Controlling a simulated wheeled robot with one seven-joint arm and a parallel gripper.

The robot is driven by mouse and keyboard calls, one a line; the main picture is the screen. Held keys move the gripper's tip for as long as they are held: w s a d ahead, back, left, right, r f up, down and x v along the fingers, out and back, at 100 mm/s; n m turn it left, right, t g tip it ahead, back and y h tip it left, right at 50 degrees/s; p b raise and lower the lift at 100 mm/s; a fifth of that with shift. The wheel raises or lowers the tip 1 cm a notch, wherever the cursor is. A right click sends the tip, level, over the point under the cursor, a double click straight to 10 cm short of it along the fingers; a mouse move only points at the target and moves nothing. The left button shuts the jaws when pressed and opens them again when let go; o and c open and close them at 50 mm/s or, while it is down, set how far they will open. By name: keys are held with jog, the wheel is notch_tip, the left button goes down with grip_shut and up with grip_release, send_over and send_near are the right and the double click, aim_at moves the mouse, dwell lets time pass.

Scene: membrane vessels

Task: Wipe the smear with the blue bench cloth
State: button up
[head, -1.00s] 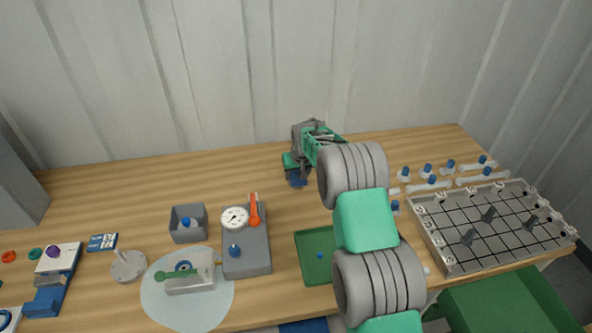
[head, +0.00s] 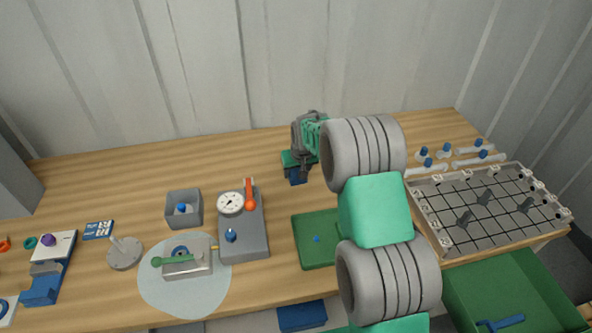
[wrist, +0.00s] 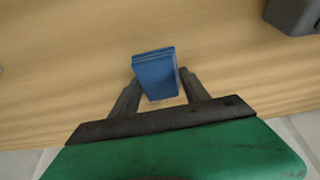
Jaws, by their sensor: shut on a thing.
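The blue bench cloth (wrist: 155,72) shows as a folded blue block between the two dark fingers of my gripper (wrist: 160,80) in the wrist view. My gripper is shut on it. In the head view my gripper (head: 299,166) is over the back middle of the wooden bench, with the cloth (head: 297,178) below its fingers. The cloth is at or close to the bench top; I cannot tell if it touches. No smear stands out clearly; a faint pale patch shows just below the cloth in the wrist view, and I cannot tell what it is.
A grey gauge box (head: 243,240), a small grey bin (head: 184,222) and a green tray (head: 303,261) stand nearer the front. A gridded tray (head: 455,239) and several blue-capped tubes are at the right. The back left of the bench (head: 130,178) is clear.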

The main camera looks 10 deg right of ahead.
jog(key=shift+w+f+b, duration=0.15)
jog(key=shift+w+b, duration=1.2)
jog(key=shift+w, duration=4.65)
jog(key=shift+r, duration=0.2)
jog(key=shift+r+p, duration=1.4)
jog(key=shift+r, duration=1.6)
jog(key=shift+r, duration=0.1)
notch_tip(320, 180, up, 3)
jog(key=shift+f+p, duration=0.1)
jog(key=shift+p, duration=0.85)
